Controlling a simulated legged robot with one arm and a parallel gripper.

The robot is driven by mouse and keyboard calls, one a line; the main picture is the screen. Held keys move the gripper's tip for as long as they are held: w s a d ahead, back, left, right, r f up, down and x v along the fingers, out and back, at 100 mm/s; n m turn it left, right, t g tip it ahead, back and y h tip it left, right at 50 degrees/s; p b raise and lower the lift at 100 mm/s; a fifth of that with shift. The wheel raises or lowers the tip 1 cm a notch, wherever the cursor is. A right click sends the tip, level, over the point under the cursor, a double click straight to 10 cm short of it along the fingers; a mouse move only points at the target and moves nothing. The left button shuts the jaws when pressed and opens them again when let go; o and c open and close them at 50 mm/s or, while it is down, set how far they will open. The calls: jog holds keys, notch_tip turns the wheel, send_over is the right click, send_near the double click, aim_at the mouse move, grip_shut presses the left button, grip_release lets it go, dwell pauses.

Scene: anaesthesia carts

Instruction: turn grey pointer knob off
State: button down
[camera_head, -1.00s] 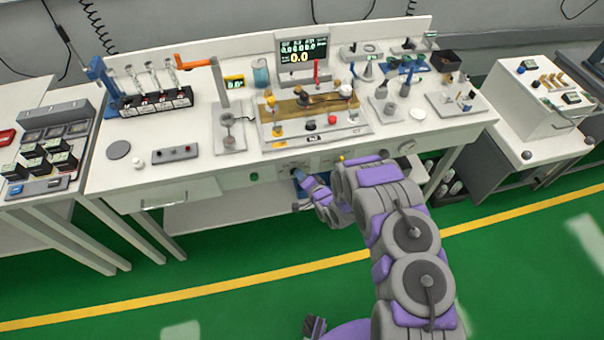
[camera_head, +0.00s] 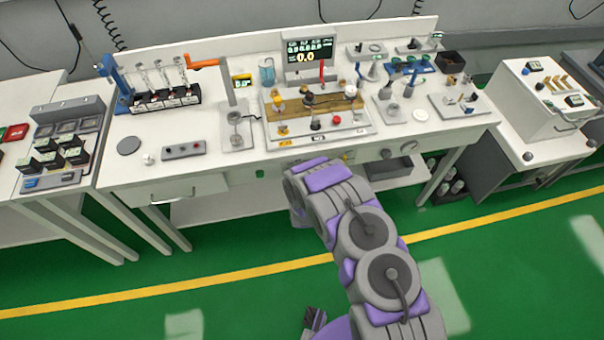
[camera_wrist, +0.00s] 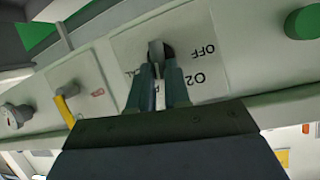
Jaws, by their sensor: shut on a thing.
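The grey pointer knob (camera_wrist: 156,52) is on a pale panel plate (camera_wrist: 125,50) in the wrist view, at the upper middle. The plate carries the words "OFF" and "O2", seen tilted and upside down. My gripper (camera_wrist: 161,72) has its two dark fingers close together on either side of the knob, shut on it. The fingers partly cover the knob and some lettering, so its exact pointing angle is hard to tell. In the head view the knob and gripper are hidden behind my arm at the bench's front panel.
A yellow lever (camera_wrist: 65,108) and a round grey fitting (camera_wrist: 15,117) sit left of the plate. A green round button (camera_wrist: 303,22) is at right. The white bench (camera_head: 190,112) holds several devices on top. The green floor before it is mostly clear.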

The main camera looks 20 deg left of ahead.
jog(key=shift+s+a+f+n+t+h+b, duration=0.4)
jog(key=shift+n+t+b, duration=0.85)
jog(key=shift+n, duration=1.1)
jog(key=shift+s+a+f+n+t+h+b, duration=0.1)
jog(key=shift+a+f+n+t+h+b, duration=0.35)
jog(key=shift+n+t+b, duration=1.35)
jog(key=shift+s+a+f+n+t+h+b, duration=0.25)
jog(key=shift+f+n+t+h+b, duration=0.45)
jog(key=shift+n, duration=2.15)
jog(key=shift+r+g, duration=0.1)
jog(key=shift+g, duration=0.15)
jog(key=c, duration=1.1)
grip_release()
jog(key=shift+a, duration=0.15)
jog(key=shift+w, duration=0.1)
jog(key=shift+r, duration=0.1)
